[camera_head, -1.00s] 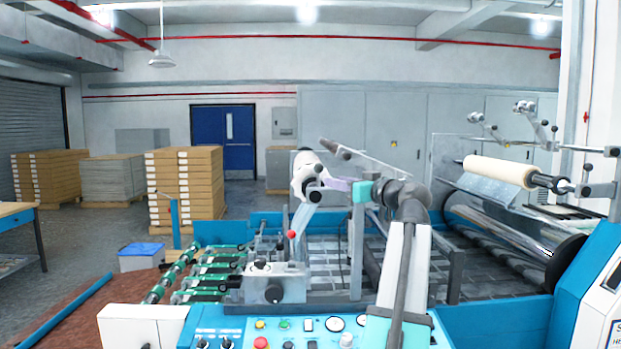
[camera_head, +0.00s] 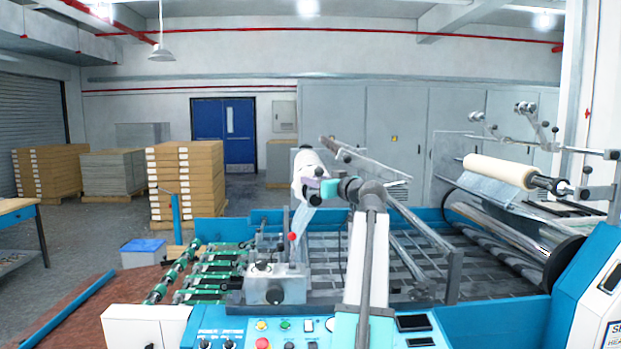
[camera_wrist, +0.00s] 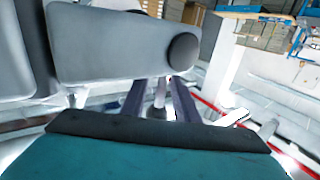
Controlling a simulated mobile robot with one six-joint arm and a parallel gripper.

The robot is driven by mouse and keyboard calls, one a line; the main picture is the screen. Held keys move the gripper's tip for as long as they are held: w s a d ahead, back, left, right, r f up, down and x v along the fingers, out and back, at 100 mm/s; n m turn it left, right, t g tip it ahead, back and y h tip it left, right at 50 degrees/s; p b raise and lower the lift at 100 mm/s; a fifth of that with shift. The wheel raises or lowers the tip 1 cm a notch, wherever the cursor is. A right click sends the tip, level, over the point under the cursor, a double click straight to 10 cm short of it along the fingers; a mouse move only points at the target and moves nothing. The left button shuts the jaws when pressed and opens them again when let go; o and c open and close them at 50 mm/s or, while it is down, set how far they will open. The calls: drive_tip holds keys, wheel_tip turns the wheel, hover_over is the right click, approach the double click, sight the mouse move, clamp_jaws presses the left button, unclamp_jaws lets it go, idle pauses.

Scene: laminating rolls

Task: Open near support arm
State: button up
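A white roll (camera_head: 307,162) hangs above the left part of the machine, with clear film running down from it. The dark end fitting (camera_head: 309,199) at its near end is partly behind my gripper, so I cannot make out the near support arm clearly or tell its position. My gripper (camera_head: 311,184) has purple fingers and is right at this near end. In the wrist view, the two fingers of my gripper (camera_wrist: 160,100) stand apart, with a thin grey rod-like part (camera_wrist: 160,92) seen between them. I cannot tell whether they touch it.
A red knob (camera_head: 292,237) sits below the roll, above a grey block (camera_head: 275,284). A cream roll (camera_head: 498,171) is mounted at the right. The blue control panel (camera_head: 245,328) lies in front. A long grey bar (camera_head: 410,222) runs beside my arm.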

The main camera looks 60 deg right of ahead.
drive_tip(key=shift+w+d, duration=0.2)
drive_tip(key=shift+w, duration=0.3)
drive_tip(key=shift+c, duration=0.4)
clamp_jaws()
